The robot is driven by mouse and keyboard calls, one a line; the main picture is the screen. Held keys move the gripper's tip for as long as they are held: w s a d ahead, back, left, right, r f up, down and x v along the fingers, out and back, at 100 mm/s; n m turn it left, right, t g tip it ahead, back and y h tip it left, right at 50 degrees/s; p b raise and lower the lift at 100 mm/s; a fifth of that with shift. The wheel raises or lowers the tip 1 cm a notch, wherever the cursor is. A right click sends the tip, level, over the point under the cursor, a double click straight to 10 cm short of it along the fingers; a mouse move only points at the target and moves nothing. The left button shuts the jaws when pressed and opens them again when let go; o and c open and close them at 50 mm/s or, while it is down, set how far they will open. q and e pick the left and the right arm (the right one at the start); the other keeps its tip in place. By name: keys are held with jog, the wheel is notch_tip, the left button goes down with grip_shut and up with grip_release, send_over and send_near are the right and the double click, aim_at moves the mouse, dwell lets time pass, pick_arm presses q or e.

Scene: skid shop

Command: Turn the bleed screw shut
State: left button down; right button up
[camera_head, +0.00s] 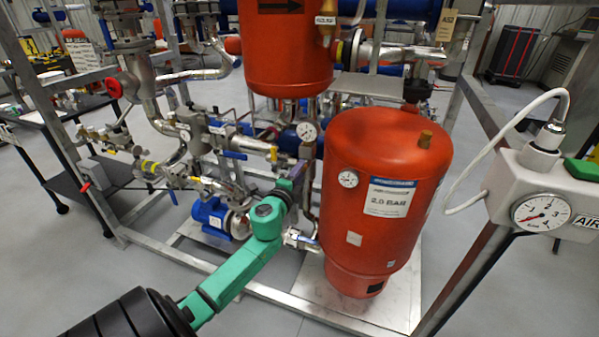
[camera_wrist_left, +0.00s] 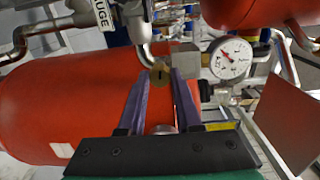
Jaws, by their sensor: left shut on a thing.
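The bleed screw (camera_wrist_left: 161,77) is a small brass piece at the end of a bent silver pipe, near the middle of the left wrist view. My left gripper (camera_wrist_left: 160,74) has its two purple fingers on either side of it and is shut on it. In the head view my green left arm reaches from the lower left to the pipework, with the left gripper (camera_head: 298,172) beside the red tank. The bleed screw cannot be made out there. My right gripper is not in view.
A small round gauge (camera_wrist_left: 230,58) is close to the fingers. A blue pump (camera_head: 211,217) and metal skid frame (camera_head: 270,293) lie below. A white gauge box (camera_head: 515,180) stands right.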

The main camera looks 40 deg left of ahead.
pick_arm(q)
jog(key=shift+d+f+m+y+p, duration=0.15)
jog(key=shift+m+p, duration=0.4)
jog(key=shift+m, duration=3.35)
jog(key=shift+a+r+m+y+p, duration=0.15)
jog(key=shift+m+p, duration=0.35)
jog(key=shift+m, duration=3.4)
jog(key=shift+d+f, duration=0.1)
jog(key=shift+f, duration=0.05)
jog(key=c, duration=0.6)
grip_release()
jog(key=shift+s, duration=0.1)
